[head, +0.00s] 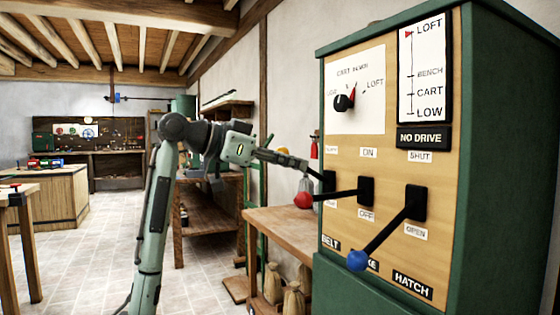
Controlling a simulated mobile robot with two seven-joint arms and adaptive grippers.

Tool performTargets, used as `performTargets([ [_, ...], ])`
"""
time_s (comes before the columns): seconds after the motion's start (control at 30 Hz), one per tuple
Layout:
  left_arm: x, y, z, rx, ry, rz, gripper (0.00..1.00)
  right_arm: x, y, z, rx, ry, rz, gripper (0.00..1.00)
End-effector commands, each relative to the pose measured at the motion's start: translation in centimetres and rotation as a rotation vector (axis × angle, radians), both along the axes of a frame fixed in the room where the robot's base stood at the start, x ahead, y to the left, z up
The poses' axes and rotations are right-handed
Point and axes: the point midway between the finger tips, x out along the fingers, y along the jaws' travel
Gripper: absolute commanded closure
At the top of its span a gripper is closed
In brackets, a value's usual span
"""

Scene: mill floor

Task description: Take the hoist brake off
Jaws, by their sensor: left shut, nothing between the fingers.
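The green-sided control cabinet (490,170) fills the right. The brake lever (335,195) is the middle one, with a red knob (303,200). It sticks out nearly level, between its ON label (369,152) above and OFF label (366,215) below. My left gripper (300,165) is shut and empty, its dark fingers pointing right, just above and behind the red knob in the picture. I cannot tell whether it touches a lever. The belt lever's slot (328,181) is at the left; that lever is mostly hidden or merges with the fingers. My right gripper is out of view.
The hatch lever (388,228), blue-knobbed, points down toward OPEN, near the brake lever. A dial with a dark knob (342,103) and a NO DRIVE sign (422,138) sit above. A wooden bench (285,226) and sacks (272,284) stand beside the cabinet. Tiled floor (100,245) is open at left.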

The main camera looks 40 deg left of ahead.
Motion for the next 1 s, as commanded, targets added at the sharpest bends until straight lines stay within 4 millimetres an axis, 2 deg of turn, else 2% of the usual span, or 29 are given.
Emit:
performTargets([
  [0.2, 4.1, -2.0, -1.2, -0.002, 0.001, -0.002, 1.00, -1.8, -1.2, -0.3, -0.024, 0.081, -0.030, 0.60],
  [0.3, 3.2, -1.3, -2.9, -0.002, 0.003, 0.001, 1.00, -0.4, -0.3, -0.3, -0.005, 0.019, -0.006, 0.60],
  [0.5, 2.2, -0.7, -4.3, -0.001, 0.002, 0.000, 1.00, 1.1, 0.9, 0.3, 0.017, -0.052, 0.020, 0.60],
  [1.0, 2.0, -0.5, -4.6, -0.001, 0.000, 0.000, 1.00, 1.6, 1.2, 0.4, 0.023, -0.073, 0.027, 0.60],
])
